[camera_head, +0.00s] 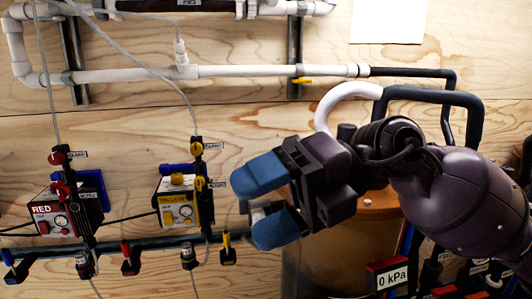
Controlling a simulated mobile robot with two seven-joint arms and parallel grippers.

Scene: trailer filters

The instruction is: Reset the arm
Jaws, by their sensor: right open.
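My right gripper (258,203) reaches in from the right, its two blue fingers apart with nothing held between them. Its fingertips are just right of the yellow box (177,206) in the picture. I cannot tell how far they are from the wall fittings. My right arm covers part of the wall and the equipment at the right. My left gripper is not in view.
A red box (56,222) is at the left. White pipe (240,71) crosses the plywood wall above. A dark pipe (128,246) with several valves runs below the boxes. A "0 kPa" display (392,279) is lower right. Bare plywood is left of the gripper, above the boxes.

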